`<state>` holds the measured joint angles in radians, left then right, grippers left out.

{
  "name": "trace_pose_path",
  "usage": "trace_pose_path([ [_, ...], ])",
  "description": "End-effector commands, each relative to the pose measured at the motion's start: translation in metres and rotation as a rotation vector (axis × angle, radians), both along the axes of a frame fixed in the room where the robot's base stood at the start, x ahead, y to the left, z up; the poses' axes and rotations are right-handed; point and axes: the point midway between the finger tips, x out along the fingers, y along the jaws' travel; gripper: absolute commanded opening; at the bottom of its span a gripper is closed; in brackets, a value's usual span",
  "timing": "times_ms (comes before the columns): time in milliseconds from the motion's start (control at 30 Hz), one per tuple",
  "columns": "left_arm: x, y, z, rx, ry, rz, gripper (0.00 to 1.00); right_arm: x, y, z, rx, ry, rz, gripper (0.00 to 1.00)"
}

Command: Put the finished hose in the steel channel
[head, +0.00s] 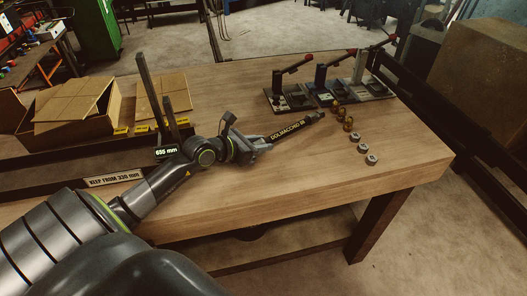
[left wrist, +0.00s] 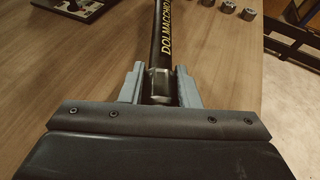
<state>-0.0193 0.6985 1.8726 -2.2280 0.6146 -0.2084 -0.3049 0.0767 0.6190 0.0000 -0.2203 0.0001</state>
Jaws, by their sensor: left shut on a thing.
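My left gripper (head: 262,147) is shut on the finished hose (head: 289,131), a black hose with yellow lettering. It grips the hose at its near end, around a metal fitting. In the left wrist view the gripper (left wrist: 160,88) has a finger on each side of this fitting (left wrist: 158,84), and the hose (left wrist: 163,30) runs away from it. The far end points toward the crimpers. A long dark channel (head: 52,178) with a "KEEP FROM 330 mm" label lies at the table's left, partly hidden by my left arm. My right gripper is not in view.
Lever crimpers (head: 325,87) stand at the back right. Brass fittings (head: 348,122) and steel nuts (head: 363,148) line up by the hose's far end. A cardboard box (head: 70,112) and dark upright posts (head: 147,90) stand at the left. The table's front middle is clear.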

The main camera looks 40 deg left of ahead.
Motion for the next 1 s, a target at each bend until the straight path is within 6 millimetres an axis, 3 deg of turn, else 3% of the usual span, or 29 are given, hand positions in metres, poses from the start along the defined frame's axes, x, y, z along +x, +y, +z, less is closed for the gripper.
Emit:
trace_pose_path([
  [267,0.0,-0.001,-0.034,-0.004,-0.002,0.002,0.0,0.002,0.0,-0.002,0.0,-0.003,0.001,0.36],
  [667,0.0,-0.001,-0.039,-0.001,-0.004,0.0,0.0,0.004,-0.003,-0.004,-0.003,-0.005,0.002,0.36],
  [700,0.0,0.0,-0.04,0.0,0.0,0.0,0.33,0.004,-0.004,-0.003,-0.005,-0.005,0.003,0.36],
  [833,0.0,0.0,-0.04,0.0,0.0,0.0,0.5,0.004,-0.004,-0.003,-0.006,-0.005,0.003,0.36],
  [1000,0.0,0.0,-0.04,0.0,0.0,0.0,0.51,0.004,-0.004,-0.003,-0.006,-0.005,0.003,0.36],
])
